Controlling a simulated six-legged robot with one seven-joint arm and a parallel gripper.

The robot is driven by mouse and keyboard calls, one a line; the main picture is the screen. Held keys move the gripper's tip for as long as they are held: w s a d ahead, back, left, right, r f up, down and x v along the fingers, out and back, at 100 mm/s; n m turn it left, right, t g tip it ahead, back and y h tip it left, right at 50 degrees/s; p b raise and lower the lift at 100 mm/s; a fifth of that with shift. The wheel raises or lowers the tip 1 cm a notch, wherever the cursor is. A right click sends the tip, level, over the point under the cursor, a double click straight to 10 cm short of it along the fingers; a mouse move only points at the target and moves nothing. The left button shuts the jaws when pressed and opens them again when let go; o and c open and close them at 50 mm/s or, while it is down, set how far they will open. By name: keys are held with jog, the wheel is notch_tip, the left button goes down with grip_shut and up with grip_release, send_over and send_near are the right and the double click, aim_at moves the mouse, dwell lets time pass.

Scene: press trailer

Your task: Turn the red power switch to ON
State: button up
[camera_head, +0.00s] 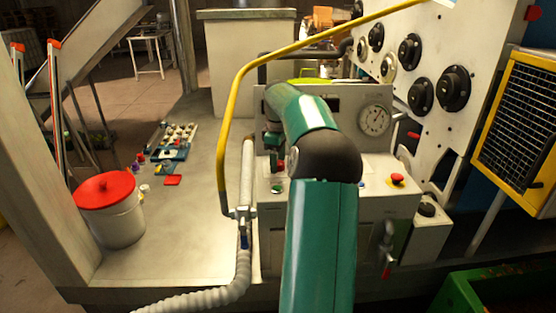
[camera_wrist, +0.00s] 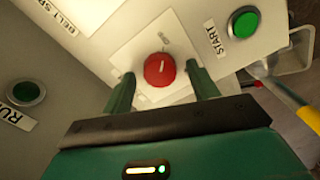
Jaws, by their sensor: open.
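The red power switch (camera_wrist: 159,69) is a round red knob with a short white mark, on a pale square plate in the wrist view. My gripper (camera_wrist: 160,72) is open, with one green finger on each side of the knob. Narrow gaps show between fingers and knob, and I cannot tell how deep the fingertips reach. In the head view my gripper (camera_head: 273,150) points down at the left part of the grey control panel (camera_head: 385,205), and my arm hides much of that area.
A green START button (camera_wrist: 243,24) and a green RUN button (camera_wrist: 27,93) flank the switch. A yellow bent rail (camera_head: 229,120) rises just left of the panel. A red mushroom button (camera_head: 397,179) and a dial gauge (camera_head: 375,120) are to the right.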

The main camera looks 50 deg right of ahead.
jog(key=shift+s+f, duration=0.1)
jog(key=shift+f, duration=0.05)
jog(key=c, duration=1)
